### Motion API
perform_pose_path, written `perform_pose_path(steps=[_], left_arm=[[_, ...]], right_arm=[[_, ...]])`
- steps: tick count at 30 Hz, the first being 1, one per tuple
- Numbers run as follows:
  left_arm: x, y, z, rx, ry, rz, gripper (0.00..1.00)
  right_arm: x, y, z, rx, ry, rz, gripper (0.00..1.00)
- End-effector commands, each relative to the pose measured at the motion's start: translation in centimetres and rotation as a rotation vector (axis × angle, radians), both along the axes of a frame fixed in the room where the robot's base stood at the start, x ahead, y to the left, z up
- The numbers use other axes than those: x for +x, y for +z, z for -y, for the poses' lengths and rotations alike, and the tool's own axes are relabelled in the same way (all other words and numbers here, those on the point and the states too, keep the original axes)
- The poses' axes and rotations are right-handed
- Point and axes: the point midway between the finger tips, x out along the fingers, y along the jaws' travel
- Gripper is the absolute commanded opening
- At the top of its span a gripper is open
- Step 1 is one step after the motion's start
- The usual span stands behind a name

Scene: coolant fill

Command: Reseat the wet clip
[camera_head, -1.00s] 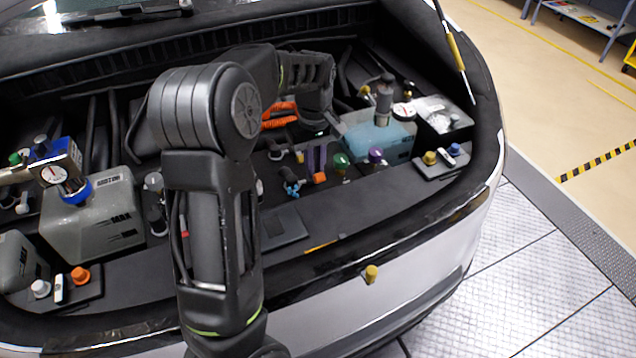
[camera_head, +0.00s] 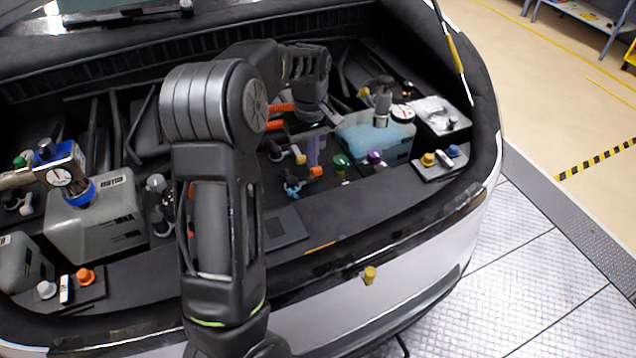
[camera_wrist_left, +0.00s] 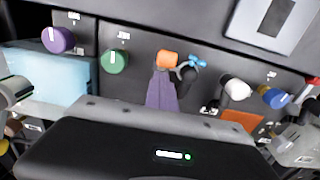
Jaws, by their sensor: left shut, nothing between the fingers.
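My left gripper (camera_head: 312,118) hangs over the engine bay, pointing down, shut and empty. It is above and behind a purple strip (camera_head: 315,150) with an orange end (camera_head: 316,171). A small blue clip-like piece (camera_head: 292,189) sits beside that orange end. I cannot tell for sure which piece is the wet clip. In the left wrist view the orange end (camera_wrist_left: 167,60), the purple strip (camera_wrist_left: 162,92) and the blue piece (camera_wrist_left: 198,61) show beyond the dark gripper body (camera_wrist_left: 150,145). The fingertips are not clearly visible there. My right gripper is not in view.
A blue-filled tank (camera_head: 378,143) stands right of the gripper, with green (camera_head: 340,161) and purple (camera_head: 375,156) caps in front. A grey tank (camera_head: 97,225) with a gauge (camera_head: 60,176) stands at left. The front ledge (camera_head: 335,219) has bare room.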

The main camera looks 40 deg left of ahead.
Motion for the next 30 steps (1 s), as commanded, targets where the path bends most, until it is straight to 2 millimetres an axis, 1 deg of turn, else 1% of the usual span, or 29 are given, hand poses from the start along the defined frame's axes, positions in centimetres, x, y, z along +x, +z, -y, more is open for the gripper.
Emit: perform_pose_path(steps=[3,15,24,30], left_arm=[[0.1,0.1,-0.3,-0.001,0.0,-0.004,0.0],[0.1,0.1,-0.4,-0.002,-0.001,-0.007,0.0],[0.5,0.5,-1.4,-0.002,0.0,-0.009,0.0],[0.7,0.5,-1.6,-0.003,-0.001,-0.008,0.0]], right_arm=[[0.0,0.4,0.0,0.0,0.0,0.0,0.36],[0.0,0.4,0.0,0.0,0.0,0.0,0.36],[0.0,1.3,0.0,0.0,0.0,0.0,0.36],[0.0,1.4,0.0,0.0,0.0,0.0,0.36]])
